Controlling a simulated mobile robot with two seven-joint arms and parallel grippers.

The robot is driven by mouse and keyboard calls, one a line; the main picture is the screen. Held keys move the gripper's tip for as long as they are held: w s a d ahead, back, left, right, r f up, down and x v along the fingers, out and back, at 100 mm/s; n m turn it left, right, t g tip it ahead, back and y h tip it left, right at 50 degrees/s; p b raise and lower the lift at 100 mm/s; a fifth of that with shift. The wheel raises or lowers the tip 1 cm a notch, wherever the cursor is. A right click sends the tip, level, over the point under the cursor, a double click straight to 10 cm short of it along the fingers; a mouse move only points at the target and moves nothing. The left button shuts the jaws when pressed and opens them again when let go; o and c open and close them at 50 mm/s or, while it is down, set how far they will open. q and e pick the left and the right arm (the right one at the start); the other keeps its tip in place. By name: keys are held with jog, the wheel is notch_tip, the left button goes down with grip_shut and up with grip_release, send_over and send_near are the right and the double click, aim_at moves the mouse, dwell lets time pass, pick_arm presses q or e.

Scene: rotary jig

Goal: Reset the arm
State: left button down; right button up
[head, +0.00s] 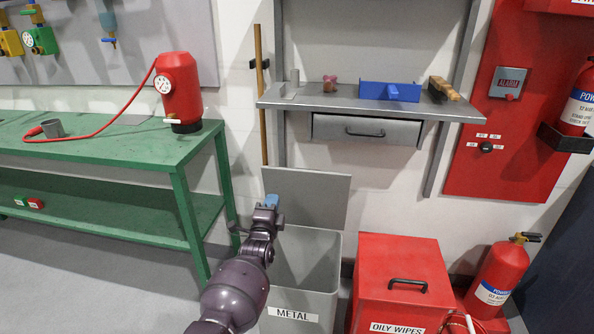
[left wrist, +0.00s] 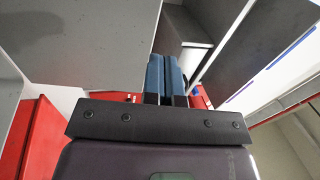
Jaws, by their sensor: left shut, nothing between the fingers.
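My left arm comes in from the bottom of the head view and reaches up over the grey bin labelled METAL (head: 293,314). Its gripper (head: 271,200) has blue fingertips and is in front of the bin's raised grey lid (head: 325,195). Whether it touches the lid cannot be told. In the left wrist view the two blue fingers (left wrist: 166,74) are side by side, shut, with nothing between them. My right gripper is in neither view.
A red bin labelled OILY WIPES (head: 398,262) and a fire extinguisher (head: 497,280) stand right of the grey bin. A green workbench (head: 110,150) with a red canister (head: 178,90) is at left. A wall shelf (head: 330,103) with a drawer (head: 366,130) is above.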

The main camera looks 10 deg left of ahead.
pick_arm(q)
notch_tip(320, 180, up, 6)
jog(key=n+g+h, duration=0.1)
jog(key=n, duration=0.7)
jog(key=s+a+n+g+p, duration=0.1)
jog(key=s+a+n+p, duration=0.1)
jog(key=s+n, duration=0.35)
jog(key=s+a+f+n+g+p, duration=0.1)
jog(key=s+f, duration=0.4)
jog(key=s, duration=1.1)
jog(key=s+a+f+n+g+p, duration=0.1)
jog(key=s+a+f+g+p, duration=0.1)
jog(key=s, duration=1.4)
jog(key=s+a+f+n+g+y+p, duration=0.1)
jog(key=s+a+f+g, duration=0.2)
jog(key=s+f, duration=0.4)
jog(key=s+g, duration=0.1)
jog(key=s, duration=0.7)
jog(key=shift+s+f+g, duration=0.35)
jog(key=shift+s+g, duration=0.05)
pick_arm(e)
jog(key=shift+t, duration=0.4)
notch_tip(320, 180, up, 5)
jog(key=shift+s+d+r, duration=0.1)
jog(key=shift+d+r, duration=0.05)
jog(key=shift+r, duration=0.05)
